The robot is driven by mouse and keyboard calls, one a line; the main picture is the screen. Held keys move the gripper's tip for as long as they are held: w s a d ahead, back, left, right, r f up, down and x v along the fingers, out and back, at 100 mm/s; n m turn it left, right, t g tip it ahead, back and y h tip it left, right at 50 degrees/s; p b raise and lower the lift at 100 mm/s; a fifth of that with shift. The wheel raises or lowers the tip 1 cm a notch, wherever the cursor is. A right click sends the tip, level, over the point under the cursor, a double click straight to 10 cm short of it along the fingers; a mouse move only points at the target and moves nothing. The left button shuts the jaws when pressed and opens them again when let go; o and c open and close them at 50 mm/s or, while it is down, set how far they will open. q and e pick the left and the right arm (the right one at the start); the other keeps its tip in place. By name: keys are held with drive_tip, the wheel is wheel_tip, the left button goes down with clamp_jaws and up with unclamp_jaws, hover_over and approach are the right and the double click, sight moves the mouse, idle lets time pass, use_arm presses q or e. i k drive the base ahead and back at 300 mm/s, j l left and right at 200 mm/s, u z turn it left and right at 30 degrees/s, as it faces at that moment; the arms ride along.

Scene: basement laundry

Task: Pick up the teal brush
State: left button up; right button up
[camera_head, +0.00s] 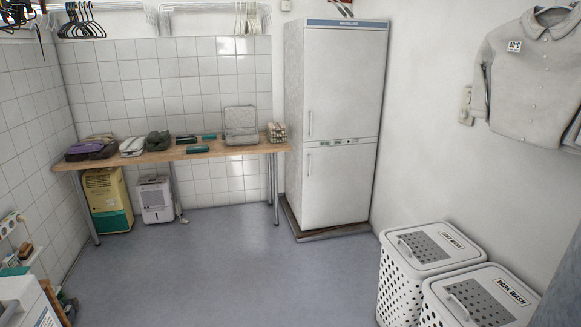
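Several small teal or dark green items lie on the wooden table (240,150) by the far tiled wall. One teal item (197,149) lies near the table's front edge. Another teal item (186,140) lies behind it to the left, and a third teal item (209,137) lies behind it to the right. They look like brushes, but they are too small to tell which is the teal brush. Neither of my grippers is in view.
Shoes (158,141) and an open light case (241,139) flank the teal items. A yellow-green unit (107,200) and a white dehumidifier (155,200) stand under the table. A fridge (340,120) and laundry baskets (400,285) are right. The middle floor is clear.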

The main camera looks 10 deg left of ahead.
sight(209, 136)
drive_tip(key=i+j+u, duration=0.4)
drive_tip(key=i, duration=0.4)
drive_tip(key=i+u, duration=0.45)
drive_tip(key=i, duration=0.4)
drive_tip(key=i+j+z, duration=0.1)
drive_tip(key=i, duration=0.95)
drive_tip(key=i+j, duration=0.15)
drive_tip(key=i, duration=0.9)
drive_tip(key=i+l+z, duration=0.05)
